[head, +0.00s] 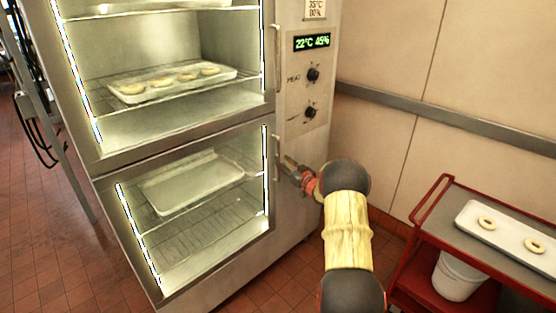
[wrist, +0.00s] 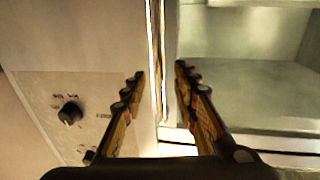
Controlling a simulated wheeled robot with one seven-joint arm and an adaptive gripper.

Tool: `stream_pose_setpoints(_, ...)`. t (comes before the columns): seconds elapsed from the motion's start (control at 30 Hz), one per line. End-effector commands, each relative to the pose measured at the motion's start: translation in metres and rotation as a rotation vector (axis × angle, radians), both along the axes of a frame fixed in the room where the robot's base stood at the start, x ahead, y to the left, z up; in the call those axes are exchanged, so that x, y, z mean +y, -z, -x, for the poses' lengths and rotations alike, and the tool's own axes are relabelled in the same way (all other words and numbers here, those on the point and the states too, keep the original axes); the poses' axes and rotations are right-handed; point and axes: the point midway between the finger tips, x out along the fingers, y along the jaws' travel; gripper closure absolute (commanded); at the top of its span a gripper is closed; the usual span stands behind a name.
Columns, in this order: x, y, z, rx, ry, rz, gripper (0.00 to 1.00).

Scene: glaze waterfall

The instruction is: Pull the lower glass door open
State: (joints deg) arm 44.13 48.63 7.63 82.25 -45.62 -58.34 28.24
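The lower glass door (head: 200,258) of the steel cabinet appears shut, with a pale tray and wire racks visible behind its glass. Its short vertical handle (head: 275,146) is on the right side of the door. My gripper (head: 286,164) is at the handle's lower part, from the right. In the wrist view my gripper (wrist: 160,73) has its two fingers apart. A narrow vertical strip lies between or beyond them; I cannot tell handle from door edge there, nor whether a finger touches it. The lower compartment's glass (wrist: 250,60) fills the right side of that view.
The upper glass door (head: 180,115) is above, with rings on a tray (head: 130,97) inside. A control panel with knobs (head: 312,74) is right of it. A red cart (head: 415,255) with a white tray (head: 510,237) stands at the right. Tiled floor (head: 50,245) is open at the left.

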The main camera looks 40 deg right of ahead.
Motion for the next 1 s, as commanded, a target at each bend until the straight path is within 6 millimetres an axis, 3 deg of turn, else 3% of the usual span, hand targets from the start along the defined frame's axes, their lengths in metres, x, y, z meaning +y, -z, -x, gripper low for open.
stream_pose_setpoints(0.13,-0.002,0.003,-0.023,-0.001,0.000,0.000,0.70)
stream_pose_setpoints(0.33,-0.005,0.001,-0.040,0.000,0.001,0.000,0.70)
stream_pose_setpoints(0.67,-0.006,0.000,-0.043,0.001,0.002,0.000,0.71)
stream_pose_setpoints(1.0,-0.006,0.000,-0.043,0.001,0.002,0.000,0.90)
